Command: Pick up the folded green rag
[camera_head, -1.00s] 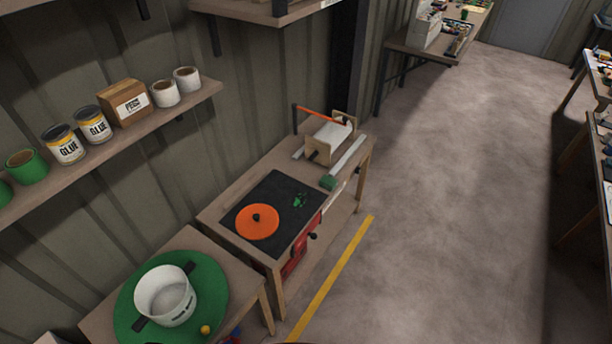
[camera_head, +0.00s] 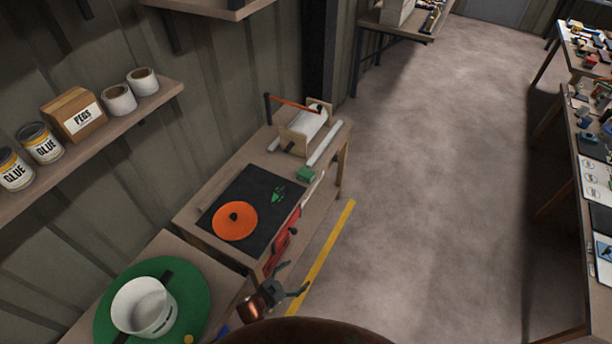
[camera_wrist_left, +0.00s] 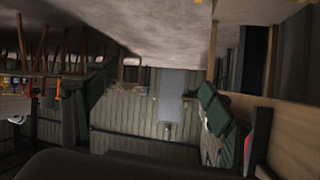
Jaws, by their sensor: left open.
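A small folded green piece (camera_head: 306,174), which looks like the rag, lies on the right edge of the wooden workbench (camera_head: 190,221), beside the white roll. My left gripper (camera_head: 288,279) is low in the head view, in front of the bench's near right corner. It is open and empty, well apart from the green piece. I cannot make out the rag for certain there. My right gripper is not in view.
A black mat (camera_head: 232,195) with an orange disc (camera_head: 234,221) and a flat green shape covers the bench's near part. A roll holder (camera_head: 305,130) stands behind the green piece. A white pot (camera_head: 143,306) stands on a green round board.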

